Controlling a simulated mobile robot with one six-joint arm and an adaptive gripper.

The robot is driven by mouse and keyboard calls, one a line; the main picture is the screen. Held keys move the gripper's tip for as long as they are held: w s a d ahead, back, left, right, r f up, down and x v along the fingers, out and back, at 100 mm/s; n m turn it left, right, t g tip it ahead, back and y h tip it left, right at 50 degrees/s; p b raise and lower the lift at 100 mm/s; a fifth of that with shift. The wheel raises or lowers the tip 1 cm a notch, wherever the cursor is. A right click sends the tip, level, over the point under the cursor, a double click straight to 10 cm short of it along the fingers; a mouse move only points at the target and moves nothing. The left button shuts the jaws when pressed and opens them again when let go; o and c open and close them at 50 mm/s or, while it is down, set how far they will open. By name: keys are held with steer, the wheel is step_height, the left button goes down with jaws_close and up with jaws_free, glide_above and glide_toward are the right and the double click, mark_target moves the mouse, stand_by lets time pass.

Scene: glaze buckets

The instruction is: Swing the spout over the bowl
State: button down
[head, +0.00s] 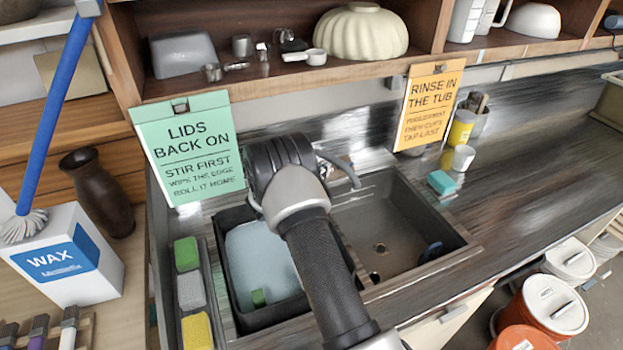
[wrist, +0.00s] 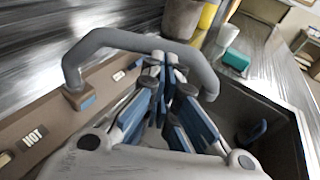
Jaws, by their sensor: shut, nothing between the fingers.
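The grey curved spout (wrist: 140,38) rises from a brown ledge on the left of the wrist view and arches to the right. Its downturned end is beside my fingers, near the basin's edge. In the head view part of the spout (head: 343,166) shows behind my wrist, its end by the back of the sink bowl (head: 395,222). The dark bowl (wrist: 285,135) also shows at right in the wrist view. My gripper (wrist: 160,62) is shut and empty, fingertips close to the arch; I cannot tell if they touch. My wrist hides the fingers in the head view.
A black tub (head: 240,312) with pale blue liquid stands left of the bowl, partly behind my arm. Sponges (head: 190,290) lie in a tray at its left. The right counter is mostly clear.

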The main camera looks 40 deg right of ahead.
steer(key=shift+x, duration=1)
steer(key=shift+d+b, duration=0.7)
steer(key=shift+d, duration=0.25)
steer(key=shift+a, duration=0.1)
steer(key=s+p+v, duration=0.1)
steer(key=v, duration=1.2)
steer(key=shift+s+a+r, duration=0.15)
steer(key=shift+s+r, duration=0.05)
steer(key=shift+s, duration=0.15)
